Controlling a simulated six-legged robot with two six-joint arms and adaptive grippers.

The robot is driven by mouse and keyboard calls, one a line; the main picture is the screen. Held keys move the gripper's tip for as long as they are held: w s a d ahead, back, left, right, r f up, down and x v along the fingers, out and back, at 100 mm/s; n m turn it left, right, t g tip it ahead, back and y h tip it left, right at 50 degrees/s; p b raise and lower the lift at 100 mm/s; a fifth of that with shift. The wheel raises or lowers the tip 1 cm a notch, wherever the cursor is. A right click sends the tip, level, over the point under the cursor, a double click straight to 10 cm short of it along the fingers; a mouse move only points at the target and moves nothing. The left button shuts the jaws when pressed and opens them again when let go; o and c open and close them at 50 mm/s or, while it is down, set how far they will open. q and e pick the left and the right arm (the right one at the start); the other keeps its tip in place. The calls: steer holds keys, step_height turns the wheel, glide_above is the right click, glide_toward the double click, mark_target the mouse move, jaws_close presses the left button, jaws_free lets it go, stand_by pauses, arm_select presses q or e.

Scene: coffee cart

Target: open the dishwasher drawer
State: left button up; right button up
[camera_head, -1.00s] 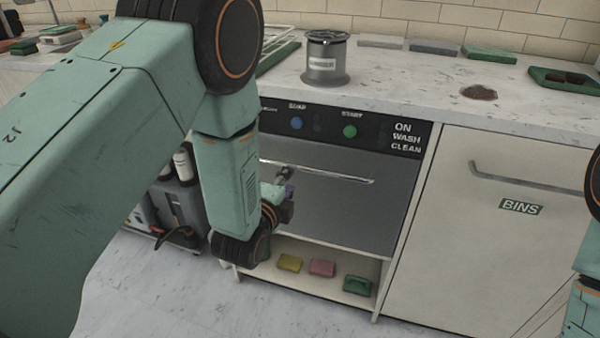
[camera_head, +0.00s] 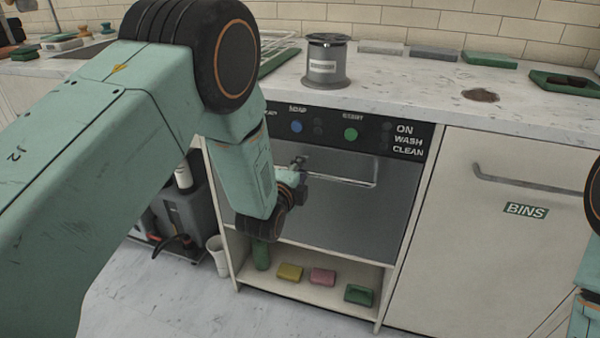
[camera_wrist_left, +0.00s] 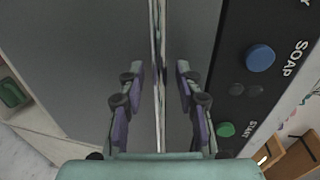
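The dishwasher drawer front (camera_head: 340,215) is a dark grey panel, shut flush under the black control strip. Its silver bar handle (camera_head: 350,185) runs across the upper part, and its left part is hidden behind my gripper. My left gripper (camera_head: 299,165) is at the handle's left part. In the left wrist view my left gripper (camera_wrist_left: 160,72) is open, with one finger on each side of the handle bar (camera_wrist_left: 158,100). Gaps show between fingers and bar. My right gripper is out of view.
Blue (camera_head: 296,127) and green (camera_head: 351,134) buttons sit just above the handle. Below is an open shelf (camera_head: 310,291) with several sponges and a green item. The bins cabinet (camera_head: 490,240) stands at the right. A metal canister (camera_head: 326,68) stands on the counter (camera_head: 420,90).

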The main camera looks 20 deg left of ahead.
arm_select(q)
jaws_close()
stand_by(0.6)
